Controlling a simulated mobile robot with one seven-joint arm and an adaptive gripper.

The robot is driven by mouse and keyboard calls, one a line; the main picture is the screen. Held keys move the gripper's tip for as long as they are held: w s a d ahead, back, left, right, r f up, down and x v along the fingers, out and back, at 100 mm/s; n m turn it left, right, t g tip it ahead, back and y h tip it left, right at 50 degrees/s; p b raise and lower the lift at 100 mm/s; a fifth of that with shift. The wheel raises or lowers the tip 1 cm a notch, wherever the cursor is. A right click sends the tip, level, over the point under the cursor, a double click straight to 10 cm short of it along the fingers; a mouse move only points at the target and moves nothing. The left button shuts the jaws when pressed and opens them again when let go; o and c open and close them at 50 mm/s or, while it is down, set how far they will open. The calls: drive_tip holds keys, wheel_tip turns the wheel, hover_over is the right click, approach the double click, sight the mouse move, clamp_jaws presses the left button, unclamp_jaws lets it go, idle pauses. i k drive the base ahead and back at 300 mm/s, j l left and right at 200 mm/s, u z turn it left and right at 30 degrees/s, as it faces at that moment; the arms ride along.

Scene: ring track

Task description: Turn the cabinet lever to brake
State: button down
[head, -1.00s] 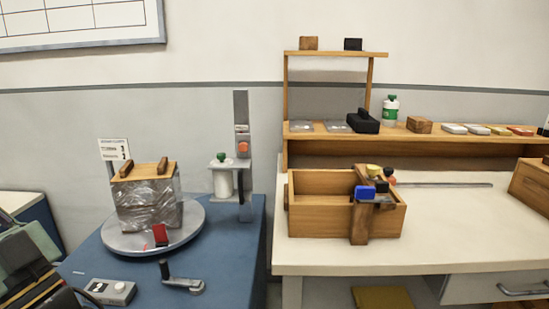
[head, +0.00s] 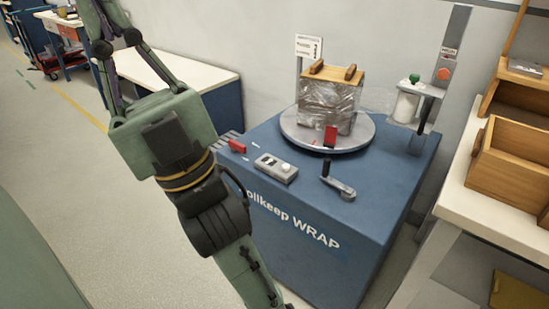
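The blue cabinet (head: 290,255) stands right of centre in the head view, with part of the word "WRAP" on its front. A grey lever (head: 341,190) with an upright black knob lies on its top near the front edge. I cannot read any brake mark beside it. A round turntable (head: 300,143) behind it carries a film-wrapped box (head: 330,102). My gripper (head: 104,12) is at the upper left, far from the lever and touching nothing visible. Its fingertips run to the picture's top edge, so I cannot tell whether they are open or shut.
A post (head: 455,45) with an orange button and a white roll (head: 405,106) stand at the back right. A white bench (head: 490,215) is at the right. Floor (head: 70,160) is clear at left.

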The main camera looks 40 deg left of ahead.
sight(235, 146)
drive_tip(key=u, duration=1.3)
drive_tip(key=i+j+z, duration=0.7)
drive_tip(key=k+l, duration=0.05)
drive_tip(key=l, duration=0.05)
